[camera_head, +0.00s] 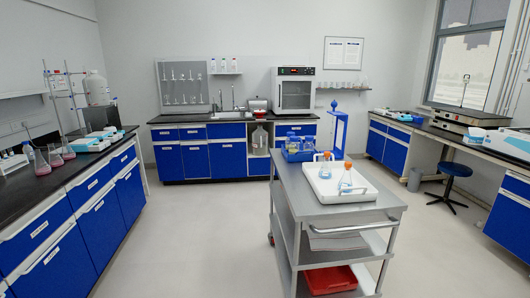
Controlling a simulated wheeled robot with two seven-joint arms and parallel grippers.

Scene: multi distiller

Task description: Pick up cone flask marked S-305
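One flask (325,171) is at the back left of the tray and the other flask (346,183) is nearer the front. Cone flasks with pink-red liquid (41,165) stand on the left bench. Any marking S-305 is too small to read, so I cannot tell which flask bears it. Neither of my grippers is in view.
Blue-fronted benches line the left, back and right sides. A stool (455,170) is at the right. The floor (205,240) left of the cart is clear.

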